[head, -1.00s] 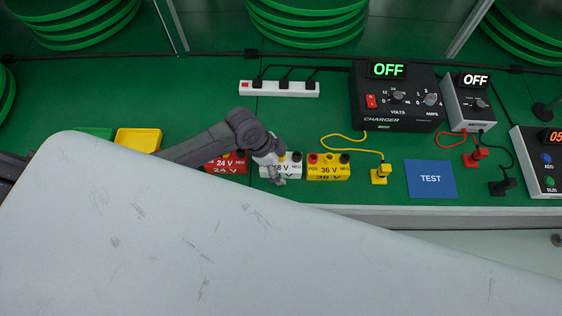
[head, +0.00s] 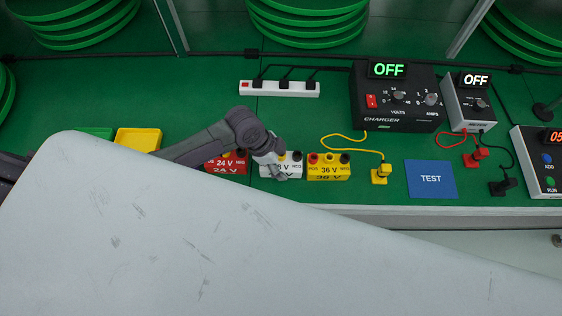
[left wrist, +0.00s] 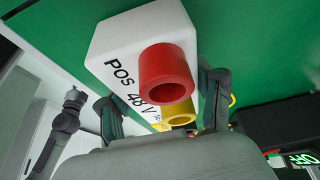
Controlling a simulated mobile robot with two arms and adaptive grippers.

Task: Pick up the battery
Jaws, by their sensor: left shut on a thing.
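The white 48 V battery (head: 294,170) stands on the green bench, between a red 24 V battery and a yellow 36 V battery. My left gripper (head: 279,175) reaches it from the left and partly covers its front and label. In the left wrist view the white battery (left wrist: 130,38) fills the middle, with its POS 48 V label, a red terminal and a yellow terminal showing. The fingers of my left gripper (left wrist: 160,93) lie on either side of it, shut on it.
The red battery (head: 226,168) and yellow battery (head: 329,172) stand close on either side. A yellow tray (head: 138,140) is at left. The charger (head: 394,103), reading OFF, a yellow-cabled connector (head: 380,175) and the blue TEST pad (head: 431,179) are to the right.

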